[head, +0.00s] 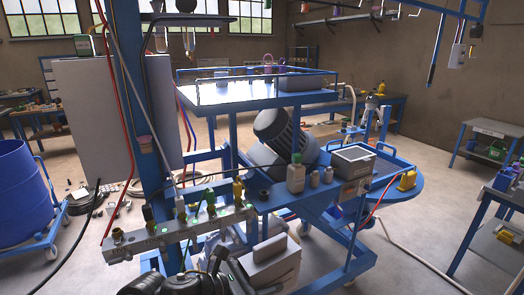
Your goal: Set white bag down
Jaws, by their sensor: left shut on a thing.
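My left gripper (218,262) is dark and low in the picture, at the bottom centre, with my dark arm below it. It is shut, and its fingertips are hard to make out. My right gripper is out of view.
A blue machine frame with a valve manifold (180,232) stands close in front. A grey motor (282,135), a pale bottle (296,174) and a control box (353,161) sit on it. A blue drum (22,200) is at left. Open floor (425,215) lies at right, crossed by a hose.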

